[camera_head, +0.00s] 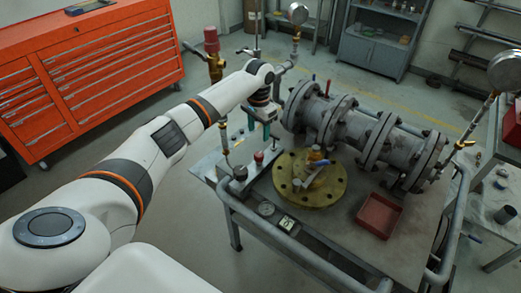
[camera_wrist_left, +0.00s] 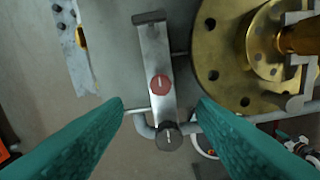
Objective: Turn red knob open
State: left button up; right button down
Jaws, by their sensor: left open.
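The red knob (camera_head: 258,157) sits on a grey metal panel at the left end of the cart top. In the left wrist view the red knob (camera_wrist_left: 160,84) is round with a light pointer line, on a narrow metal bracket (camera_wrist_left: 155,58). My left gripper (camera_head: 262,131) has teal fingers and is above the panel in the head view. In the wrist view its fingertips are apart, one on each side of the bracket, with nothing between them touching the knob that I can see. My right gripper is not in view.
A dark knob (camera_wrist_left: 168,137) is at the bracket's lower end. A brass flange (camera_head: 330,190) stands close to the right of the red knob. A flanged grey pipe (camera_head: 355,130) and a red tray (camera_head: 379,216) are on the cart. Handrails (camera_head: 285,243) run along its front.

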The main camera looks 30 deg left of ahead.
aim_at(259, 154)
pick_arm(q)
notch_tip(259, 154, down, 9)
jog(key=shift+f+p, duration=0.2)
jog(key=shift+p, duration=0.25)
jog(key=shift+f, duration=0.55)
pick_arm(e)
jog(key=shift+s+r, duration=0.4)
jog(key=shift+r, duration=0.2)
pick_arm(q)
jog(key=c, duration=1)
jog(key=shift+o, duration=0.2)
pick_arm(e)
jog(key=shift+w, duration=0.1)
